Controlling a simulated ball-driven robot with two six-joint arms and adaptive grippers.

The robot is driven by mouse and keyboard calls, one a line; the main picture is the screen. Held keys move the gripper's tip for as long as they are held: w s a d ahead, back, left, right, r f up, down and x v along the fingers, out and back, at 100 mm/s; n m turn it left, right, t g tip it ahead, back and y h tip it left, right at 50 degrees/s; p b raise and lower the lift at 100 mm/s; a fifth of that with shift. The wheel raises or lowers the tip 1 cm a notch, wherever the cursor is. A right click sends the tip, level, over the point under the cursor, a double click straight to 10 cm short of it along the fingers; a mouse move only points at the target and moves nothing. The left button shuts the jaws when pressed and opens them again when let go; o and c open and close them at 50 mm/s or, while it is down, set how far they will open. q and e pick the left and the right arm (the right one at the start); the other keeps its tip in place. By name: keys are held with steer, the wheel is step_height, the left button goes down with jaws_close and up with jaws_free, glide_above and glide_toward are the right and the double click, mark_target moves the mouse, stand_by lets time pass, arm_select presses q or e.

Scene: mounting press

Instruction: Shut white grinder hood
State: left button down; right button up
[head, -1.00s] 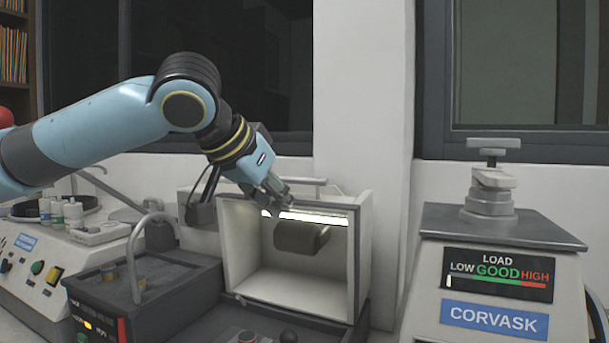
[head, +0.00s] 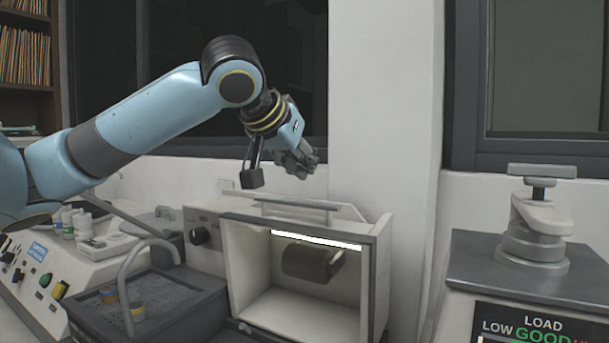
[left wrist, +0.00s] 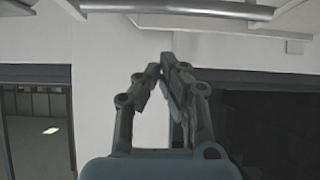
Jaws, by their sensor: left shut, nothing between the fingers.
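The white grinder (head: 378,270) is a box with an open front in the middle of the head view. A lit strip and a dark wheel (head: 305,262) show inside. Its white hood (head: 240,202) appears raised, lying edge-on along the top, with a grey bar handle (head: 298,204) on it. My left gripper (head: 308,165) is above the hood and handle, shut and empty, apart from them in the head view. In the left wrist view the shut fingertips (left wrist: 165,66) point toward a grey bar (left wrist: 175,8) and pale panel at the top. My right gripper is not in view.
A dark tray unit with a curved tap (head: 128,270) stands left of the grinder. A white control panel with bottles (head: 75,222) is farther left. A mounting press with a load display (head: 540,235) stands at right. A wall and window frames are behind.

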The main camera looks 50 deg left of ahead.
mark_target(305, 220)
arm_select(q)
steer(key=x, duration=0.4)
steer(key=shift+w+f+p, duration=0.15)
steer(key=shift+w+p, duration=0.05)
steer(key=shift+p, duration=0.15)
steer(key=shift+f, duration=0.2)
steer(key=s, duration=0.2)
steer(key=shift+s+d+f+p, duration=0.25)
steer(key=shift+s+p, duration=0.1)
steer(key=shift+s+d+f, duration=0.1)
steer(key=shift+s, duration=0.15)
steer(key=shift+s+d+f, duration=0.1)
steer(key=shift+d, duration=0.05)
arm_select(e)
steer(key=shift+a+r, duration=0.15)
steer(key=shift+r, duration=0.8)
arm_select(q)
steer(key=shift+f, duration=0.1)
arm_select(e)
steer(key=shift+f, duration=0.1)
